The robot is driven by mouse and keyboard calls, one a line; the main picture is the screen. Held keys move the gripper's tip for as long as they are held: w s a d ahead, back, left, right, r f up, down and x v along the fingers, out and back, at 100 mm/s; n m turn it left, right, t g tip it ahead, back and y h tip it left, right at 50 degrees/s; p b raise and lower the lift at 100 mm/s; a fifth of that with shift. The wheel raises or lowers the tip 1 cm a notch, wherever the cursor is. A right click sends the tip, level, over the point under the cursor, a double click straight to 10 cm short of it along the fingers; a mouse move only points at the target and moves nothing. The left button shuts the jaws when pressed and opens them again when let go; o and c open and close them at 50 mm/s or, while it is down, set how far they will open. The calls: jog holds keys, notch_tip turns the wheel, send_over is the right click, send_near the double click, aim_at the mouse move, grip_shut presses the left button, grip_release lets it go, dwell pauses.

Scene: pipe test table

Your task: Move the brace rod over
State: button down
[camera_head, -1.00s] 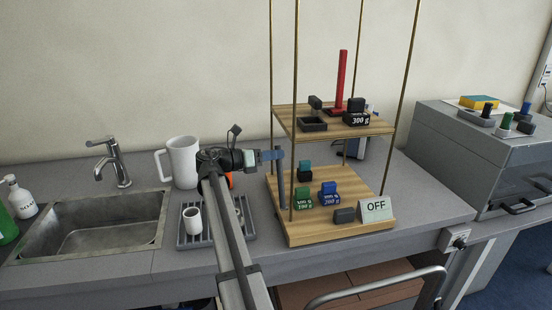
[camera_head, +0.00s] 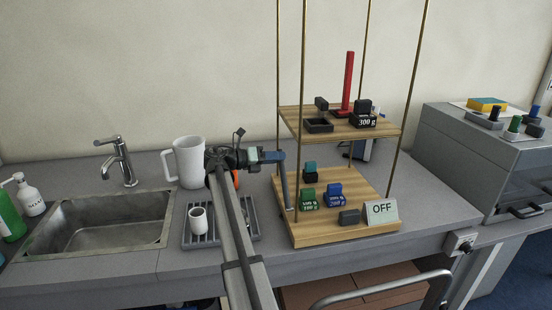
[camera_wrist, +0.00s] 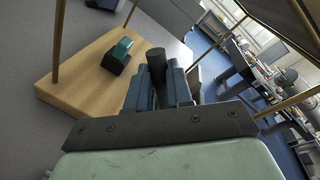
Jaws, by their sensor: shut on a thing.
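The brace rod (camera_head: 285,186) is a dark grey round bar, nearly upright at the left side of the wooden rack. My gripper (camera_head: 276,156) is shut on its upper part, coming from the left. In the wrist view the dark rod end (camera_wrist: 155,59) shows between the blue fingers of my gripper (camera_wrist: 160,82). The rod's lower end is near the left edge of the rack's base board (camera_head: 345,232); I cannot tell whether it touches the board. The upper shelf (camera_head: 345,130) stands above, on thin brass posts.
Green (camera_head: 308,198) and blue (camera_head: 335,195) weights, a dark block (camera_head: 349,217) and an OFF sign (camera_head: 381,212) stand on the base board. A red column (camera_head: 348,80) stands on the shelf. A white jug (camera_head: 189,162), drying tray (camera_head: 250,232) and sink (camera_head: 105,225) are left.

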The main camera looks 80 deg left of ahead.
jog(key=shift+f, duration=0.1)
jog(key=c, duration=1.3)
grip_release()
jog(key=shift+s, duration=0.15)
jog(key=s+d+r, duration=0.1)
jog(key=s+r, duration=0.1)
jog(key=s, duration=1.1)
jog(key=shift+s+d, duration=0.15)
jog(key=shift+d, duration=0.25)
